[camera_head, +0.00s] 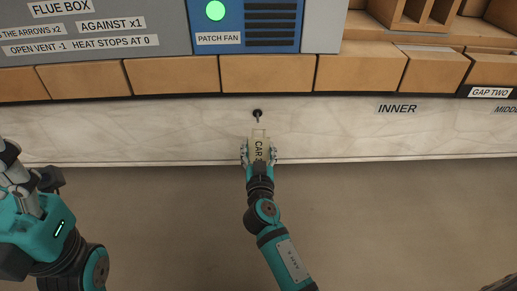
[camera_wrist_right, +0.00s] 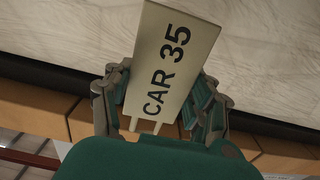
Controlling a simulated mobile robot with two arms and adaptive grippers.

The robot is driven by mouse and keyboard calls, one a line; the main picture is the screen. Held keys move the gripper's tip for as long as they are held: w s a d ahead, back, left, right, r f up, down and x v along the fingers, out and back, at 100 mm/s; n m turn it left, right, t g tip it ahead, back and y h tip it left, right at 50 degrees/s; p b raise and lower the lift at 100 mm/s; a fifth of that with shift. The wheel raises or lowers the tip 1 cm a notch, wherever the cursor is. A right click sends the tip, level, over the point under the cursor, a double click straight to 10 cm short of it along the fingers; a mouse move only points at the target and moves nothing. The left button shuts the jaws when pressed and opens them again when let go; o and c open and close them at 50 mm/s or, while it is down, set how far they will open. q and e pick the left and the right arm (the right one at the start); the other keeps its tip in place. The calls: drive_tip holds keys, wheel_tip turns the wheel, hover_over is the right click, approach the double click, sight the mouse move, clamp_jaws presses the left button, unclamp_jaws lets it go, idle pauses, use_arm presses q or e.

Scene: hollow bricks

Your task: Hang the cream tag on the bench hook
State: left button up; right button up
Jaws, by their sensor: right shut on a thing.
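The cream tag (camera_head: 258,148) is held in my right gripper (camera_head: 259,156) at the bench's front edge. The bench hook (camera_head: 257,114), a small dark round piece with a pale stem, is on the pale bench surface just above the tag's upper end. I cannot tell whether the tag touches it. My left gripper (camera_head: 28,182) is at the left edge, away from both; its finger opening is unclear.
A pale marble-like bench strip (camera_head: 150,130) runs across the view. Behind it stand a row of tan bricks (camera_head: 260,74), a blue patch fan panel (camera_head: 230,20) and a grey flue box panel (camera_head: 100,45). The floor (camera_head: 400,220) in front is clear.

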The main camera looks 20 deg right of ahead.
sight(258, 152)
drive_tip(key=shift+b+v, duration=0.55)
drive_tip(key=shift+v, duration=2.55)
drive_tip(key=shift+w+a, duration=0.1)
